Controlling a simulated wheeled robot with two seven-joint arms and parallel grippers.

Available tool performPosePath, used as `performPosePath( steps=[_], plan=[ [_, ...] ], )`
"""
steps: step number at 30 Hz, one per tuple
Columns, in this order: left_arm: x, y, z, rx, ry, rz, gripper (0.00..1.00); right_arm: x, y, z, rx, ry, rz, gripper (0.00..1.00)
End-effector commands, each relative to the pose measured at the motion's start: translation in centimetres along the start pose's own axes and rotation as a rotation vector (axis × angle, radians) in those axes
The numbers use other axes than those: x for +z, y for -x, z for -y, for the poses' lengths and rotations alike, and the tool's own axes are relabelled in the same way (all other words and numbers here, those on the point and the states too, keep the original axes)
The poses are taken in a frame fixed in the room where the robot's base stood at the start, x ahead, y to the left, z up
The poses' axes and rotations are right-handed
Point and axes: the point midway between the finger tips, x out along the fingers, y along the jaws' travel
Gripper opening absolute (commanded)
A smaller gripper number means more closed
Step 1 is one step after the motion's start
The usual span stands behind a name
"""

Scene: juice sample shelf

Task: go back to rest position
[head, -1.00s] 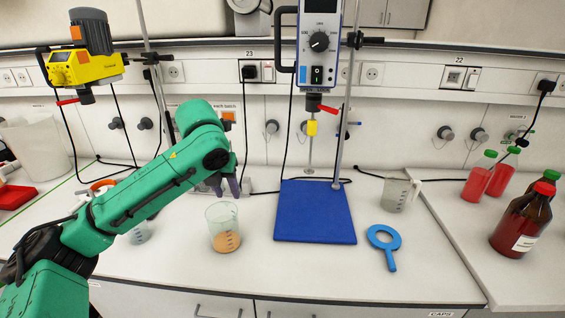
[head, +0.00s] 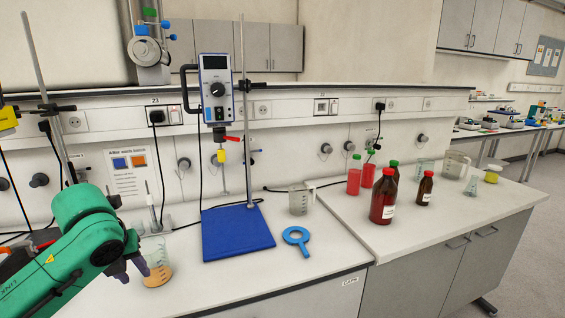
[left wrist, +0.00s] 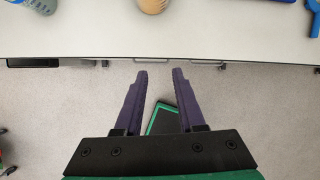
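My left gripper (left wrist: 158,73) is open in the left wrist view, with its two purple fingers apart and nothing between them. It points down over the floor in front of the bench edge. That beaker also shows at the top of the left wrist view (left wrist: 152,5), beyond the fingers. My right gripper is in neither view.
Brown bottles (head: 384,198) and red bottles (head: 354,177) stand further right. Grey floor (left wrist: 60,110) is open before the bench.

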Motion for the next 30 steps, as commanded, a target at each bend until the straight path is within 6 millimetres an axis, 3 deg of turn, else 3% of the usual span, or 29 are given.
performPosePath(
  steps=[5, 11, 17, 23, 30],
  plan=[
    [-2.6, -3.0, 2.6, -0.039, 0.154, -0.023, 0.39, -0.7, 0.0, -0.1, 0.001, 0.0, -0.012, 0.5],
    [-7.4, -7.0, 5.7, -0.103, 0.471, -0.077, 0.39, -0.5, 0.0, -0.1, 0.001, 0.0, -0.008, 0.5],
    [-14.4, -10.9, 7.5, -0.149, 1.043, -0.192, 0.39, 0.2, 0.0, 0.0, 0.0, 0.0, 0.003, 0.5],
    [-20.4, -13.1, 5.4, -0.089, 1.707, -0.267, 0.39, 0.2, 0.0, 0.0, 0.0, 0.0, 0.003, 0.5],
    [-25.8, -14.2, 0.1, 0.056, 2.332, -0.212, 0.39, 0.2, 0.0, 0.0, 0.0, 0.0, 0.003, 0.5]
  ],
)
